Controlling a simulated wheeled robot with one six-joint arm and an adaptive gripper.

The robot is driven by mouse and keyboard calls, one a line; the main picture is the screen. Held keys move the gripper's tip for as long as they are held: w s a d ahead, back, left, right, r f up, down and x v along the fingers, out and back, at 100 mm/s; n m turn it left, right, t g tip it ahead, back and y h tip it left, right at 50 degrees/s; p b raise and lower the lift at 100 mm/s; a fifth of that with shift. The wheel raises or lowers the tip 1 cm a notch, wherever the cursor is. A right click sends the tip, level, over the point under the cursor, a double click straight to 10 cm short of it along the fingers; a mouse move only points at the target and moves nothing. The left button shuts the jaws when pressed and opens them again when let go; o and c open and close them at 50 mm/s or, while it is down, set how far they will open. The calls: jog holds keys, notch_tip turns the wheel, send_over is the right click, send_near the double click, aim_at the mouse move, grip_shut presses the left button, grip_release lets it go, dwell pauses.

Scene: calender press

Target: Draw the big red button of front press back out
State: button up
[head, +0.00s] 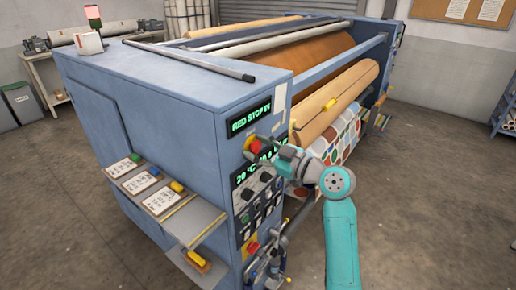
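The front press (150,95) is a large blue machine with rollers, and its control panel is on the near end face. A green-lit display (249,117) at the top of the panel reads "RED STOP IN". Just below it is a red button on a yellow plate (248,143), partly covered by my gripper. My gripper (262,147), on the teal arm, is right at this button from the right. Whether its fingers touch or close around the button cannot be told.
A second red button (254,247) with yellow behind it sits lower on the panel. A second display (243,174) and several knobs lie between. A shelf (192,220) with cards juts out left of the panel. Pipes (277,262) are low by the corner. Floor at right is clear.

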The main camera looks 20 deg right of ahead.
grip_shut()
jog(key=shift+v, duration=0.95)
jog(key=o, duration=0.6)
grip_release()
jog(key=v, duration=1.2)
